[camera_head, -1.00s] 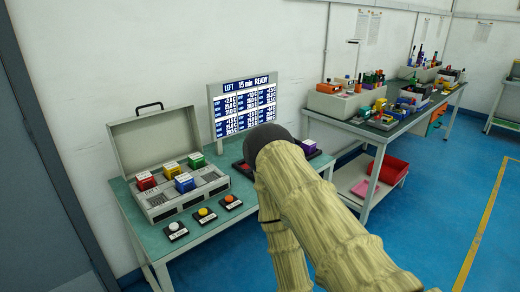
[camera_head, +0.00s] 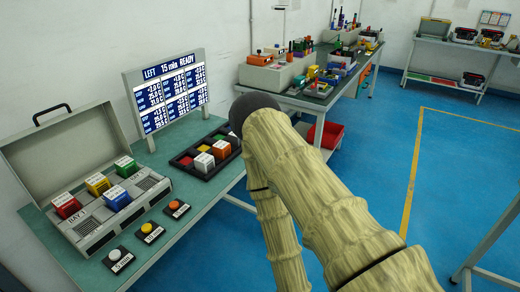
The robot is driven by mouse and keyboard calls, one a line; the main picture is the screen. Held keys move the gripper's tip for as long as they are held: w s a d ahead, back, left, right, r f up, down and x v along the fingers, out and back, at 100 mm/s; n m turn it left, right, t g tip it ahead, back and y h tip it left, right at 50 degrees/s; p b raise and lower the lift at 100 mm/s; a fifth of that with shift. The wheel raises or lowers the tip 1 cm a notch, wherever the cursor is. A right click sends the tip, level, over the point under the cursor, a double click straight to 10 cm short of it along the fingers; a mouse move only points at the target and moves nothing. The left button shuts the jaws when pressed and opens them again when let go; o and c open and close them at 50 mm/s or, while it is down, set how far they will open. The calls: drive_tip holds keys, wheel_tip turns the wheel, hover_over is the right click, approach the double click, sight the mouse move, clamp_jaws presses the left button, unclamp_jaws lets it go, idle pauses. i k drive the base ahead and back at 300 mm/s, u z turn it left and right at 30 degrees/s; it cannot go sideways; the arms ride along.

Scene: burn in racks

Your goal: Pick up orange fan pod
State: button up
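A black tray (camera_head: 190,171) on the green bench holds several coloured pieces. An orange-red block (camera_head: 221,150), which looks like the orange fan pod, sits at the tray's right side next to a white-topped block (camera_head: 204,163). I cannot be sure of its exact colour or kind at this size. A flatter orange-yellow patch (camera_head: 204,148) and a red one (camera_head: 186,160) also show in the tray. My arm rises just right of the tray, and its dark rounded joint covers the area beyond. My gripper is not in view.
An open grey case (camera_head: 84,228) with red, yellow, blue and green blocks stands on the left bench. Three button boxes (camera_head: 148,232) line its front. A display panel (camera_head: 147,101) stands behind. A cluttered second bench (camera_head: 287,98) is farther back. Blue floor is open at right.

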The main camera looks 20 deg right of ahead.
sight(222, 150)
drive_tip(key=z, duration=2.2)
drive_tip(key=i, duration=1.95)
drive_tip(key=u, duration=3)
